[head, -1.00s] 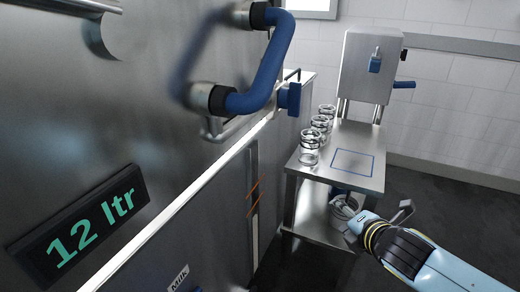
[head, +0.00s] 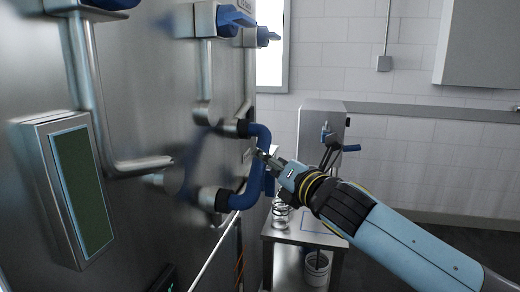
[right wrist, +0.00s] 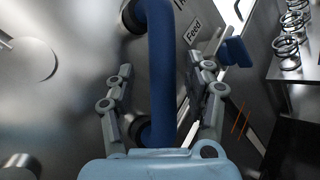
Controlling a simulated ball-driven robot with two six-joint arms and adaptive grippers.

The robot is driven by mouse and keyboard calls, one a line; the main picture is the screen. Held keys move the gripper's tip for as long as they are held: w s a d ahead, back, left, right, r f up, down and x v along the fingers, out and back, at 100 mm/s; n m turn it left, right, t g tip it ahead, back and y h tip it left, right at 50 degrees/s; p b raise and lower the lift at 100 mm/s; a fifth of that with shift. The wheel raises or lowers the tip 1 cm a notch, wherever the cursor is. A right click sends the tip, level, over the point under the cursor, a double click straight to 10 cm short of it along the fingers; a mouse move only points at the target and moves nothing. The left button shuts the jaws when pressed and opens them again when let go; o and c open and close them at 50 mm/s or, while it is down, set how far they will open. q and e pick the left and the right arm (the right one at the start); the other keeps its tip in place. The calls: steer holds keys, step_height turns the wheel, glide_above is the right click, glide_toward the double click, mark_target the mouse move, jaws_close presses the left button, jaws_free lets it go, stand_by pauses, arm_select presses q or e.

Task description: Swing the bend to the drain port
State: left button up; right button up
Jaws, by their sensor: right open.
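The blue bend (head: 258,165) is a curved pipe on the steel tank's wall, with dark collars at its upper and lower ends. It runs upright through the right wrist view (right wrist: 161,65). My right gripper (head: 267,156) is at the bend's outer side in the head view. In the right wrist view my right gripper (right wrist: 166,75) is open, with one finger on each side of the bend and gaps visible. A label reading "Feed" (right wrist: 193,32) is beside it. I cannot tell which fitting is the drain port. My left gripper is not in view.
A blue-handled lever (right wrist: 236,52) is right of the bend. Blue valves (head: 228,16) and steel pipes (head: 90,80) are on the tank above left. The floor at right is open.

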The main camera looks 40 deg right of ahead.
steer(key=shift+w+d+p, duration=0.2)
steer(key=shift+w+p, duration=0.05)
steer(key=shift+w, duration=0.95)
steer(key=shift+w+d+p, duration=0.15)
steer(key=shift+w+p, duration=0.1)
steer(key=shift+w, duration=0.9)
steer(key=shift+c, duration=0.4)
jaws_close()
